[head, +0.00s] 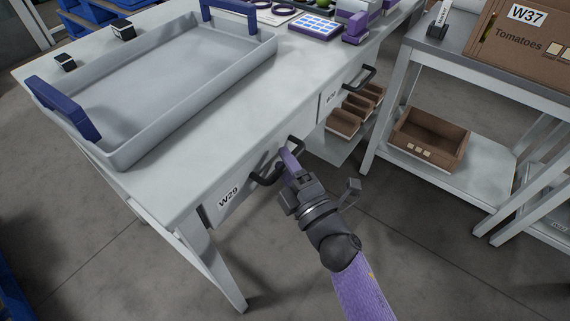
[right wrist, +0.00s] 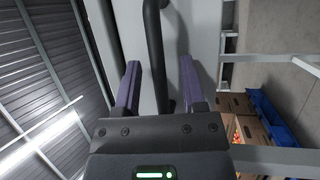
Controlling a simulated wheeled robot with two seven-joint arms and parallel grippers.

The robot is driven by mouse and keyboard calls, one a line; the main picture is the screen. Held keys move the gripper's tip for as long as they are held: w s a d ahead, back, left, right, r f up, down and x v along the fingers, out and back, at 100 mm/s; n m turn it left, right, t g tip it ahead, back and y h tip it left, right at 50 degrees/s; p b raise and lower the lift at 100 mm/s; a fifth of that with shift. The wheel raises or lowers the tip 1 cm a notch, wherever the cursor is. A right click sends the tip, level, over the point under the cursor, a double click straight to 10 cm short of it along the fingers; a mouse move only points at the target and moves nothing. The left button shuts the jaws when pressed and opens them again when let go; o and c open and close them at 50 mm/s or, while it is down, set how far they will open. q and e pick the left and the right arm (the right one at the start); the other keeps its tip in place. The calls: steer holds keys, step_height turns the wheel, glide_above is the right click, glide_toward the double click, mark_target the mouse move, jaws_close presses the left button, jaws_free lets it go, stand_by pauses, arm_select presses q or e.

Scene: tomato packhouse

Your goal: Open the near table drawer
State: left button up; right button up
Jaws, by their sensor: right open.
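The near table drawer (head: 243,188), labelled W29, is in the front side of the light grey table in the head view. Its front looks about flush with the table edge, so it appears closed. Its dark bar handle (head: 265,179) sticks out from the front. My right gripper (head: 287,158) is at the handle's far end. In the right wrist view the handle (right wrist: 155,50) runs between the two parted purple fingers of the gripper (right wrist: 161,80), with gaps visible on both sides. My left gripper is not in view.
A large grey tray (head: 190,102) with blue handles stands on the table (head: 205,165). A second drawer with a dark handle (head: 360,77) is farther along. A side table at right bears a Tomatoes carton (head: 520,45), with an open brown box (head: 430,138) below. Floor before the drawer is clear.

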jaws_close()
stand_by(1.0)
stand_by(0.4)
